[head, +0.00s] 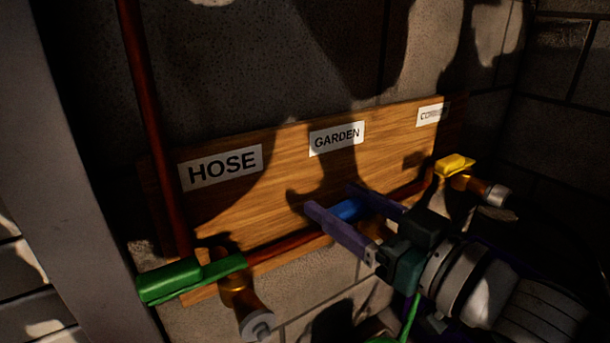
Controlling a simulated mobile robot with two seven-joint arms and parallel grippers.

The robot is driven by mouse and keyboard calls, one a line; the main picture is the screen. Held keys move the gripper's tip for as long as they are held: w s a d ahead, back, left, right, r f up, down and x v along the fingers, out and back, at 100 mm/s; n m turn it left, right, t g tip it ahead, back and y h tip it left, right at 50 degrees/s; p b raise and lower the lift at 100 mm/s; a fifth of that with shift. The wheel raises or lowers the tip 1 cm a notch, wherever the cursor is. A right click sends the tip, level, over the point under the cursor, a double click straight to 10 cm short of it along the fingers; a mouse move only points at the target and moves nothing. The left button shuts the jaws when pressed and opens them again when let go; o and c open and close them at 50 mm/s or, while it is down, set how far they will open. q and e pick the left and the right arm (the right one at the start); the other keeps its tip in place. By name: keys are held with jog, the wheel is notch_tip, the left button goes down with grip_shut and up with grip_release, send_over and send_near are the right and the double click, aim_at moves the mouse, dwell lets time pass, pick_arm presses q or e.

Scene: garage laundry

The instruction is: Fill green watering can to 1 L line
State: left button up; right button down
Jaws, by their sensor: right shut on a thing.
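A wooden board (285,185) on the wall carries labels above a row of taps. My right gripper (332,198) reaches in from the lower right and is shut on the blue tap handle (348,209) below the GARDEN label (337,138). The fingers lie on either side of the blue handle, and the gripper hides the rest of that tap. A thin green part (411,318) shows at the bottom edge below my gripper; it may belong to the green watering can, whose body, water level and 1 L line are out of view. My left gripper is not in view.
A green-handled tap (175,280) with a brass spout is at the left, near the HOSE label (222,167). A yellow-handled tap (453,165) is at the right below a shadowed label (430,115). A reddish pipe (150,125) runs down the left. Shadows darken the wall.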

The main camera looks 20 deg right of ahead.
jog(key=shift+w+a+m+t+h, duration=0.1)
jog(key=shift+w+m+t+h, duration=0.2)
jog(key=shift+m+h, duration=0.5)
grip_release()
jog(key=shift+s+p, duration=0.2)
jog(key=shift+p, duration=0.1)
jog(key=p+v, duration=0.3)
jog(key=v, duration=0.6)
jog(key=shift+s+p, duration=0.25)
jog(key=shift+p, duration=0.1)
